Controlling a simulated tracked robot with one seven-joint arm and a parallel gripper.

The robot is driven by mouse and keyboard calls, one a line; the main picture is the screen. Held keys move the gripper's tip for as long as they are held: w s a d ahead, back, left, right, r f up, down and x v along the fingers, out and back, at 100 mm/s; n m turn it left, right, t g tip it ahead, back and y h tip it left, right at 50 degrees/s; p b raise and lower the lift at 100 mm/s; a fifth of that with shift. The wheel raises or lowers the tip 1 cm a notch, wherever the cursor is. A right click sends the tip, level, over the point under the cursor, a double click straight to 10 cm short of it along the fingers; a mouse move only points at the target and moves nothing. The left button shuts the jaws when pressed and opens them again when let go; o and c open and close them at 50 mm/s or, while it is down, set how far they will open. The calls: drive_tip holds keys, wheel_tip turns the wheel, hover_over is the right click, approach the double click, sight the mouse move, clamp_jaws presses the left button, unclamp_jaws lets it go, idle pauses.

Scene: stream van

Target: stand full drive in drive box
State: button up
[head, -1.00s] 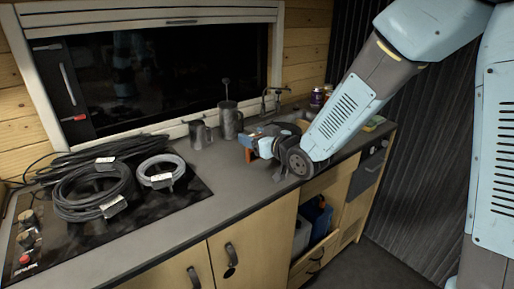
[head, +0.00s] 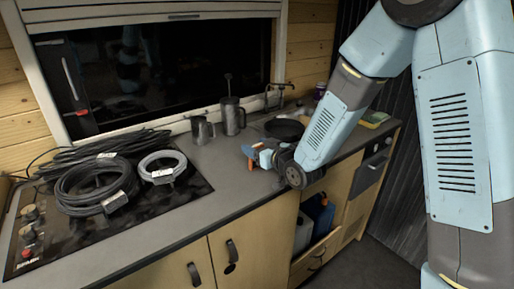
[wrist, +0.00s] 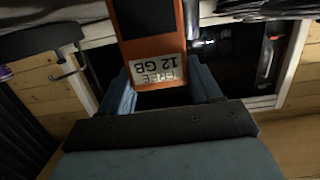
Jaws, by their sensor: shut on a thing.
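My gripper (wrist: 160,92) is shut on an orange drive (wrist: 148,22) with a dark panel. In the wrist view the drive lies between the two blue-grey fingers, and its white label (wrist: 157,71) appears upside down and reads "FREE 12 GB". In the head view my gripper (head: 262,156) is over the counter's front part, right of the metal mug, and a bit of orange shows at its tip. Most of the drive is hidden there. I cannot make out a drive box in either view.
Black cable coils (head: 85,190) and a grey coil (head: 161,167) lie on the hob at left. A metal mug (head: 201,130) and a press pot (head: 232,117) stand at the back. A dark pan (head: 284,129) is behind my gripper. An open drawer (head: 305,266) holds canisters below.

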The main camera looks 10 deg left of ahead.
drive_tip(key=shift+f, duration=0.15)
drive_tip(key=o, duration=1.1)
